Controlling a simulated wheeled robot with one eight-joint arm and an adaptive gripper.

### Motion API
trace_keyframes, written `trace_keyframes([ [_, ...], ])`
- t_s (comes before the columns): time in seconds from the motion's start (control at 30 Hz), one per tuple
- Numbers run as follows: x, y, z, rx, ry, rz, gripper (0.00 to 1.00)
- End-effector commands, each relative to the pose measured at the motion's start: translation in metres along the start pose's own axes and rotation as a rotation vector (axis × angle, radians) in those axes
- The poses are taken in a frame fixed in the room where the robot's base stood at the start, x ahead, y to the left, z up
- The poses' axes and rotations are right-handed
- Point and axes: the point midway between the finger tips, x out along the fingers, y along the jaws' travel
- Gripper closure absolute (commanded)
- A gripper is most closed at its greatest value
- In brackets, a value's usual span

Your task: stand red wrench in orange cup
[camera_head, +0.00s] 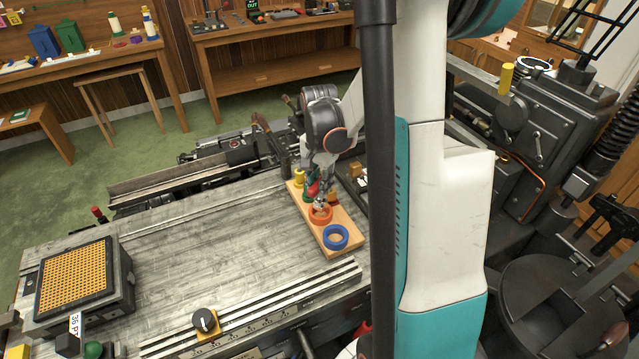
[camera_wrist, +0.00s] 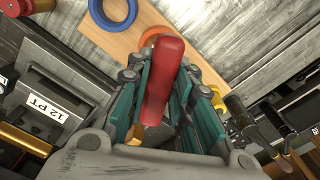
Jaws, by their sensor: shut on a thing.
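The red wrench (camera_wrist: 165,82) is gripped between the teal fingers of my gripper (camera_wrist: 160,90) in the wrist view. In the head view its red part (camera_head: 314,188) shows just below my gripper (camera_head: 322,178), with a small silvery part beneath it at the orange cup's opening. The orange cup (camera_head: 320,219) stands on a wooden board. In the wrist view the orange cup's rim (camera_wrist: 152,33) shows partly behind the wrench. I cannot tell whether the wrench's lower end is inside the cup or just above it.
The board (camera_head: 350,226) also holds a blue cup (camera_head: 335,245) in front, and a green cup (camera_head: 307,197) and a yellow cup (camera_head: 299,177) behind. A box with an orange grid top (camera_head: 75,275) stands at the left. The worktop between (camera_head: 190,250) is largely clear.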

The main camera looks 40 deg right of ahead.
Motion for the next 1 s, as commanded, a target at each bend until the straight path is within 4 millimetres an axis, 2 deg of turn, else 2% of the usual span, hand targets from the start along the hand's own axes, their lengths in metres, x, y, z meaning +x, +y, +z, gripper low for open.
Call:
trace_keyframes([
  [0.6,0.0002,0.0001,0.0001,0.0,0.0,0.0,1.0],
  [1.0,0.0086,0.0001,0.0001,0.0,0.0,0.0,1.0],
])
